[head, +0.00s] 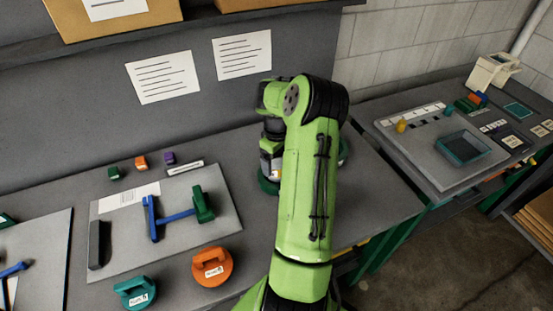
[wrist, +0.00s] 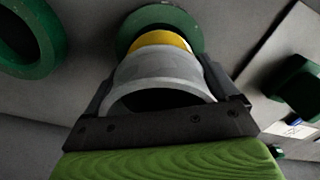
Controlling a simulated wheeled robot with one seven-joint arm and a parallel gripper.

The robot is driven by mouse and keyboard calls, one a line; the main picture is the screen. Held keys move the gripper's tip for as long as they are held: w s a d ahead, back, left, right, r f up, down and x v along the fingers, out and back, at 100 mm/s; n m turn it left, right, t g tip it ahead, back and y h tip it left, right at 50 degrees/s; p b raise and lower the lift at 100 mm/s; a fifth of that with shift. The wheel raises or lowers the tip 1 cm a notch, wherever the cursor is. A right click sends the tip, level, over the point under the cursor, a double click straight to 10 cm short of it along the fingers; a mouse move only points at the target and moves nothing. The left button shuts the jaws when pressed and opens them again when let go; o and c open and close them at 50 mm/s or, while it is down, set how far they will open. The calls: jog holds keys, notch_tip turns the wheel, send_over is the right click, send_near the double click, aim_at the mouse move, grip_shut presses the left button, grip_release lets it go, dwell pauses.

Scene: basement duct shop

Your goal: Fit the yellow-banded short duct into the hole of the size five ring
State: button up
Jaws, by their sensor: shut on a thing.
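My gripper (wrist: 155,75) is shut on the grey yellow-banded short duct (wrist: 160,72), with a finger on each side of it. The duct's yellow band (wrist: 162,39) is near its far end. A green ring (wrist: 188,28) lies directly beyond that end, and the duct lines up with it. I cannot tell whether the end is inside the hole or just above it. A second green ring (wrist: 48,40) lies apart at upper left in the wrist view. No size label is readable on either ring. In the head view my arm hides the duct and most of the rings.
On the bench, an orange handled piece (head: 212,267) and a teal one (head: 135,292) sit at the front. A grey board (head: 115,258) holds a blue tool (head: 172,218) and a dark green block (head: 202,205). A second table (head: 440,178) with a tray stands at right.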

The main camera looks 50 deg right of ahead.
jog(key=shift+f+b, duration=0.65)
jog(key=shift+f, duration=0.35)
jog(key=o, duration=0.8)
jog(key=shift+o, duration=0.9)
jog(key=shift+f, duration=0.15)
